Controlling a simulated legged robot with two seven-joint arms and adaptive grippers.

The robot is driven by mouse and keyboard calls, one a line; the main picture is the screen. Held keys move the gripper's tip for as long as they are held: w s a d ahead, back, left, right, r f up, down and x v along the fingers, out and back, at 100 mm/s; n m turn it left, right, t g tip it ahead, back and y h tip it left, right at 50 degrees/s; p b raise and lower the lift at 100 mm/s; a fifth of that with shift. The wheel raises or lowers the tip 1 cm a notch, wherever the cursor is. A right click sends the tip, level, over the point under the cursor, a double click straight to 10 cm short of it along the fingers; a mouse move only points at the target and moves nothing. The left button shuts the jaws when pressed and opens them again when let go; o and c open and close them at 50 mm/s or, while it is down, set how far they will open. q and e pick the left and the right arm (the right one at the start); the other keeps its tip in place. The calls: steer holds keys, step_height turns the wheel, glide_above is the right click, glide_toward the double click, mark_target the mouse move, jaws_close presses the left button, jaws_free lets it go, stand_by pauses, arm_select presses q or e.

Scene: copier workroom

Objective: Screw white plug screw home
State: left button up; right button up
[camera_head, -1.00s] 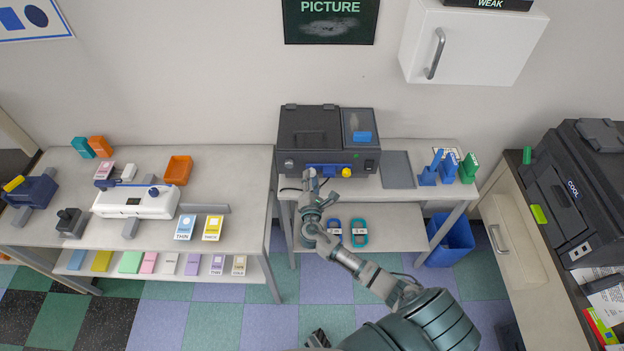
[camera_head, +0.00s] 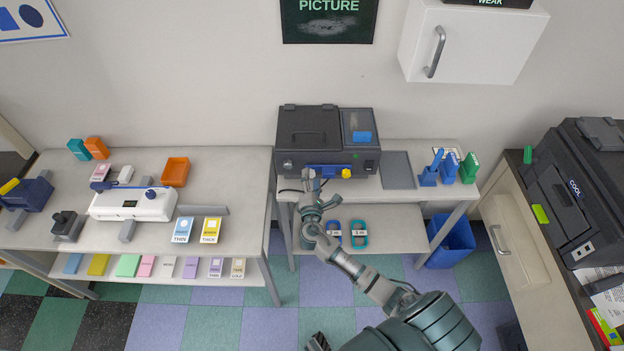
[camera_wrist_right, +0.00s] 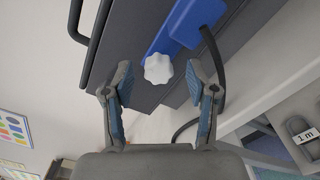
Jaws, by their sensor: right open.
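The white plug screw (camera_wrist_right: 158,69) is a lobed white knob on a blue bar (camera_wrist_right: 165,40) on the front of the dark machine (camera_head: 305,130). In the head view my right gripper covers the spot where it sits. My right gripper (camera_head: 309,182) is at the left end of the blue bar. In the right wrist view the gripper (camera_wrist_right: 160,88) is open, with one finger on each side of the screw and gaps to both.
A yellow knob (camera_head: 346,173) is on the bar's right end. A grey pad (camera_head: 397,170) lies right of the machine. The lower shelf (camera_head: 395,240) holds coiled blue and teal cables.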

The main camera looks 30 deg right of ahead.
steer(key=v, duration=1.1)
steer(key=shift+s, duration=0.45)
steer(key=shift+f, duration=0.1)
steer(key=s+a+f+m+g+y, duration=0.1)
steer(key=s+f+m+g+y, duration=0.4)
steer(key=f, duration=1.1)
steer(key=s+a+f+g, duration=0.1)
steer(key=s+f+g, duration=0.35)
steer(key=f, duration=1.15)
steer(key=s+a+f+m+g+y, duration=0.2)
steer(key=s+f+m, duration=0.3)
steer(key=s, duration=0.9)
steer(key=s+a+f+m+g+y, duration=0.2)
steer(key=s+f+m, duration=0.4)
steer(key=s+f, duration=0.6)
steer(key=shift+s+a+y, duration=0.4)
steer(key=shift+s+a, duration=0.05)
steer(key=shift+s, duration=0.45)
steer(key=shift+f+g, duration=0.1)
steer(key=shift+g, duration=0.15)
steer(key=c, duration=0.3)
steer(key=shift+s, duration=0.1)
